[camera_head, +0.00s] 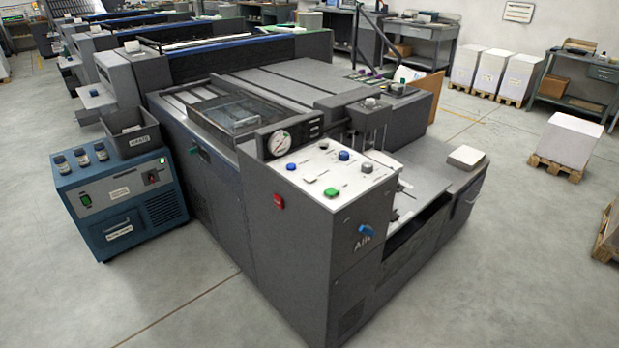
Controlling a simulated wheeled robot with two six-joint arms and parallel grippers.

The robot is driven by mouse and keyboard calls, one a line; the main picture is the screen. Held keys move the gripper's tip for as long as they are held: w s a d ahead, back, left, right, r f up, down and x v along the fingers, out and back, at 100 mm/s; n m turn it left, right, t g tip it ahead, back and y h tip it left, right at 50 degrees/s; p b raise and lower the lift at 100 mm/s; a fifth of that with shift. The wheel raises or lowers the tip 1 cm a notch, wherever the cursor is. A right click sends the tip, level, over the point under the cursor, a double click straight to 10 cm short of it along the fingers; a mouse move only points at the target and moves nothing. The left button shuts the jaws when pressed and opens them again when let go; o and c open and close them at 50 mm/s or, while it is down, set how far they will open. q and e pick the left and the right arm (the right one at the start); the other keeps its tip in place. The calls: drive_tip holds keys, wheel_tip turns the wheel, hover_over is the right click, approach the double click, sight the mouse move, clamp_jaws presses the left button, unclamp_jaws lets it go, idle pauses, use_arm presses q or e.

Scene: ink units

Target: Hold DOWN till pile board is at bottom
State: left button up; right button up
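A grey printing press (222,210) fills the middle of the head view. Its white control panel (318,176) carries several buttons and knobs, among them a green button (330,192), two blue knobs and grey ones. Their labels are too small to read, so I cannot tell which is DOWN. A red switch (278,200) and a blue lever (365,230) marked AIR sit on the panel's cabinet. A flat feed table (432,185) lies right of the panel with a small paper stack (466,157) on it. I cannot make out the pile board. Neither gripper is in view.
A blue unit (120,200) with a dark bin (132,135) stands left of the press. A white paper stack on a pallet (566,142) stands at right, and another pallet (608,235) is at the right edge. Floor in front is clear.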

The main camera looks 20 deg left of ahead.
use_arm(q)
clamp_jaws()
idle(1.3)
